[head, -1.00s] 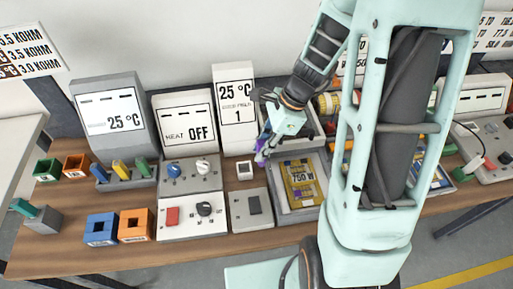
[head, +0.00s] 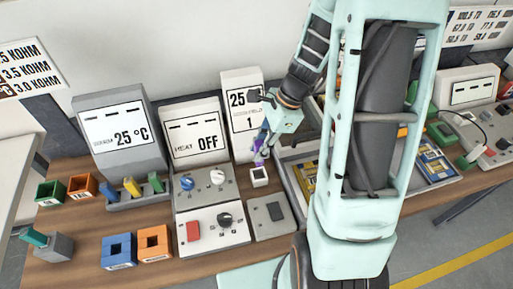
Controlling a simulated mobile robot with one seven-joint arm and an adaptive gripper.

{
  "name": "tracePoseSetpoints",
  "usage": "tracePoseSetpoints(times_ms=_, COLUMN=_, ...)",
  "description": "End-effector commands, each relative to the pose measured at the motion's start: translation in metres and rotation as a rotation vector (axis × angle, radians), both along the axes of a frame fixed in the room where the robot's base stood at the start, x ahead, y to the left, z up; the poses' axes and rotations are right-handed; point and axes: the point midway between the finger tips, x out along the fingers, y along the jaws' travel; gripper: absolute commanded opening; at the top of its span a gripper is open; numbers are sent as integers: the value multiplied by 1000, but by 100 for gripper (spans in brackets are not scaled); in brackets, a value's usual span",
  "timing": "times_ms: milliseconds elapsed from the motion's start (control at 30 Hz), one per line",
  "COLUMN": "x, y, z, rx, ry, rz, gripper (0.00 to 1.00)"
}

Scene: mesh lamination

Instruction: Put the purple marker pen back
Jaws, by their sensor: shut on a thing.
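My gripper (head: 264,142) is shut on the purple marker pen (head: 260,154), which points downward in its fingers. The pen is partly hidden by the fingers. Just below it is a small white block with a dark top opening (head: 259,177), which looks like a pen holder. The pen's lower end appears just above or at the block; I cannot tell whether they touch.
Close behind the gripper stands the white 25 °C display (head: 240,90). The heat panel (head: 194,134) and its knob box (head: 205,184) are to the left, and a grey switch box (head: 271,216) is in front. My arm covers much of the tray (head: 290,183) at right.

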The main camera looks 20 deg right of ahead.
Motion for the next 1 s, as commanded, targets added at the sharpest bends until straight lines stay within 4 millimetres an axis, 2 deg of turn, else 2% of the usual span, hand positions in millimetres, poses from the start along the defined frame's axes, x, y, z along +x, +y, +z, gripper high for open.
tracePoseSetpoints(times_ms=267, x=0, y=0, z=-9, rx=0, ry=0, rz=0, gripper=1)
tracePoseSetpoints(times_ms=1000, x=0, y=0, z=-67, rx=0, ry=-1, rz=-1, gripper=1)
